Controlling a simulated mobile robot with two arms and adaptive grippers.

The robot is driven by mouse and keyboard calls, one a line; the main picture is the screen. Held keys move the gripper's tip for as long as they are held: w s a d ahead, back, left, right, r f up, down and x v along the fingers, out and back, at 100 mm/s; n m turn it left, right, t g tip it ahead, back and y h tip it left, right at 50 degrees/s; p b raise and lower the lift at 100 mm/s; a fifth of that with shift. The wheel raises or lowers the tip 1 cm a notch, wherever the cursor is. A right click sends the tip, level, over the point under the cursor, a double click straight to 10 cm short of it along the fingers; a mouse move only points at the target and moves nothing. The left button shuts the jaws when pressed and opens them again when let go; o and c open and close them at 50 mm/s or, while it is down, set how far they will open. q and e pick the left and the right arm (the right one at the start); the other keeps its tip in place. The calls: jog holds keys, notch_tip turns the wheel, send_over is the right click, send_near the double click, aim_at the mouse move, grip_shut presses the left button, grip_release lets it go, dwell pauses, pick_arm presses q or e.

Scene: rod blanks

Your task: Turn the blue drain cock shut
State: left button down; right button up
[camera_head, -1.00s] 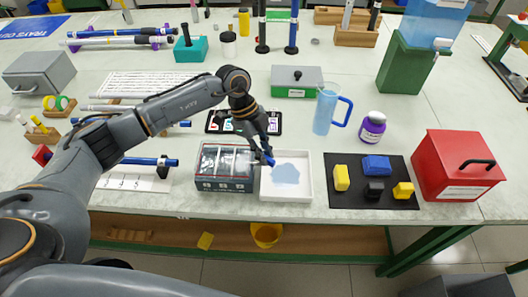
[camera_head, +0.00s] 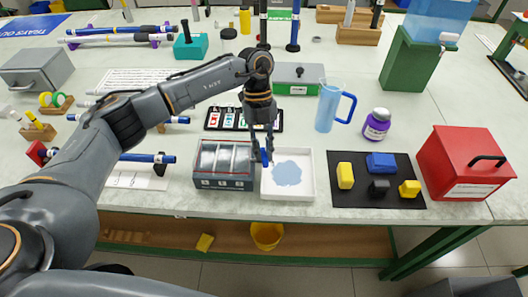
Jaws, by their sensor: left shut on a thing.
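A grey box with a clear-looking, divided top (camera_head: 224,165) stands near the front edge of the table. The blue drain cock (camera_head: 265,157) is at its right side, above the edge of a white tray (camera_head: 308,190). A pale blue patch (camera_head: 287,173) lies in the tray. My left gripper (camera_head: 264,151) points down from above and is shut on the blue cock. The fingers hide part of the cock, so its exact angle is hard to tell. My right gripper is not in view.
A black mat (camera_head: 410,199) with yellow, blue and black blocks lies right of the tray. A green-and-grey box (camera_head: 296,91) is behind.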

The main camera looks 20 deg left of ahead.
pick_arm(q)
jog(key=shift+m+y+b, duration=0.4)
jog(key=shift+m+b, duration=0.2)
jog(key=shift+m, duration=0.6)
jog(key=shift+a+m, duration=0.1)
jog(key=shift+m, duration=0.2)
jog(key=shift+r, duration=0.1)
jog(key=c, duration=1.3)
grip_release()
